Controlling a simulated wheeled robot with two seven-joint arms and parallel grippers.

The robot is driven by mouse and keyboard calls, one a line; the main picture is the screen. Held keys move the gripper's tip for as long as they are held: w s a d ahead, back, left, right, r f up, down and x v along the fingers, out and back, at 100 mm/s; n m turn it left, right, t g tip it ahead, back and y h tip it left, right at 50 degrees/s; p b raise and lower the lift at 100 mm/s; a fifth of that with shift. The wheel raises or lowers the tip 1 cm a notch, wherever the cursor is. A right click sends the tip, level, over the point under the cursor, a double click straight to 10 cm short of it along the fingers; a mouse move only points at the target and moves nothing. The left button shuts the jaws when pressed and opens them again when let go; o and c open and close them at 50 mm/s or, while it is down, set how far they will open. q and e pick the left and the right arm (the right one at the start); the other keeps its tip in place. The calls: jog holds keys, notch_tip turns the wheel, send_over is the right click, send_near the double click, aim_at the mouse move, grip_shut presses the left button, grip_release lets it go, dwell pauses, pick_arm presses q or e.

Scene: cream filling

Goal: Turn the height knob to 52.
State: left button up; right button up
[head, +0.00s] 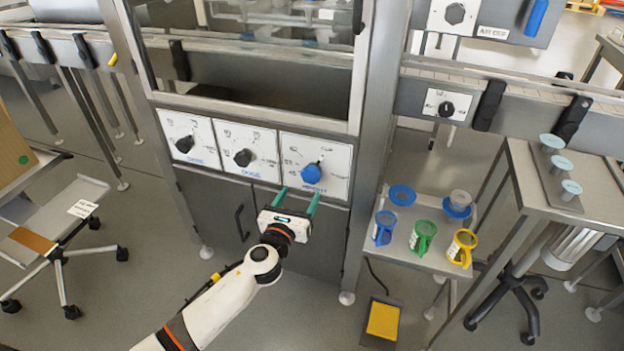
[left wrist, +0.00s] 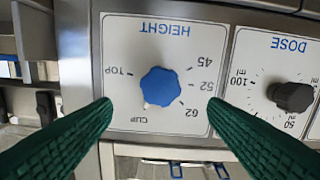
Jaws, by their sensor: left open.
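The blue height knob (head: 311,173) is on the rightmost white panel of the machine's front. The 52 label (left wrist: 207,87) is to the right of the knob, between 45 and 62. My left gripper (head: 298,193) is open and empty, just below and in front of the knob. In the left wrist view its green fingers (left wrist: 160,104) stand on either side of the knob, apart from it. My right gripper is out of view.
A black dose knob (head: 243,157) is on the middle panel, with another black knob (head: 185,144) further left. A side table (head: 440,262) with coloured jugs is at the right. A yellow foot pedal (head: 383,320) lies on the floor.

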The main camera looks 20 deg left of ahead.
aim_at(310, 177)
pick_arm(q)
jog(key=w+b, duration=0.1)
jog(key=w, duration=0.6)
jog(key=shift+w+d+f, duration=0.1)
jog(key=shift+w, duration=0.85)
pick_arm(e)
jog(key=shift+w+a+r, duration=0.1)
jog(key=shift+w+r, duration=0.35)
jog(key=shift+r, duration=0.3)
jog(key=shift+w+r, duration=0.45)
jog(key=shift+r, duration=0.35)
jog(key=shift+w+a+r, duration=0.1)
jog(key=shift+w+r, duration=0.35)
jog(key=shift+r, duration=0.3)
pick_arm(q)
jog(key=c, duration=1)
